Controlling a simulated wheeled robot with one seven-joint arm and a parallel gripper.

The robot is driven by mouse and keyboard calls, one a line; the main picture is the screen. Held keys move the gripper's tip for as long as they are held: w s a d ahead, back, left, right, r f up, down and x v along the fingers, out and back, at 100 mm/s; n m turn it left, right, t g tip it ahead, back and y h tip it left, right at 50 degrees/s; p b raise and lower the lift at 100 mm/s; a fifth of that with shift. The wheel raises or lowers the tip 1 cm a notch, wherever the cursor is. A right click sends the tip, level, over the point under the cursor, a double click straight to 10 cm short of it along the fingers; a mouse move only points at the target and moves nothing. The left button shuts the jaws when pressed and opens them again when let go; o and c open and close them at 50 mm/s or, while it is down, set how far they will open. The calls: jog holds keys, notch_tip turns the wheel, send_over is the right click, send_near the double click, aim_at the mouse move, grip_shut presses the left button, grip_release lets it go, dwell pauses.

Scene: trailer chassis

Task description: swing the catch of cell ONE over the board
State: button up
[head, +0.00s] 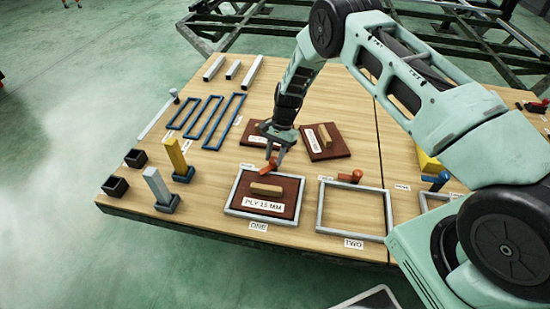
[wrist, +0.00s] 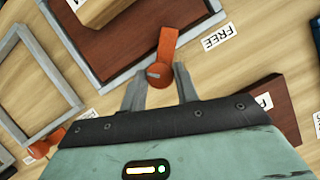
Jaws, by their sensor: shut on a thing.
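The cell ONE frame (head: 231,193) is a grey rectangle at the table's front. A dark red-brown board (head: 284,187) marked PLY 15 MM, with a wooden grip, lies inside it. The orange catch (head: 268,169) sits at the frame's back edge.
Cell TWO's empty frame (head: 321,208) and its orange catch (head: 350,176) are to the right. Two boards (head: 325,152) with wooden grips lie behind. A FREE label (wrist: 216,35) lies beside the catch.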

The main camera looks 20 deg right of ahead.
jog(key=n+g+h+b, duration=0.1)
jog(key=n, duration=0.3)
jog(key=shift+w+n+b, duration=0.15)
jog(key=shift+n+b, duration=0.15)
jog(key=shift+a+n+g+h+b, duration=0.15)
jog(key=shift+n+h+b, duration=0.2)
jog(key=shift+n, duration=0.6)
jog(key=shift+n+g+h+b, duration=0.15)
jog(key=shift+n+h, duration=0.3)
jog(key=shift+n, duration=0.5)
jog(key=o, duration=1)
jog(key=shift+c, duration=0.2)
jog(key=p+v, duration=0.2)
jog(key=v, duration=1.5)
jog(key=shift+r, duration=0.2)
jog(key=shift+w+a, duration=0.1)
jog(key=shift+a, duration=0.05)
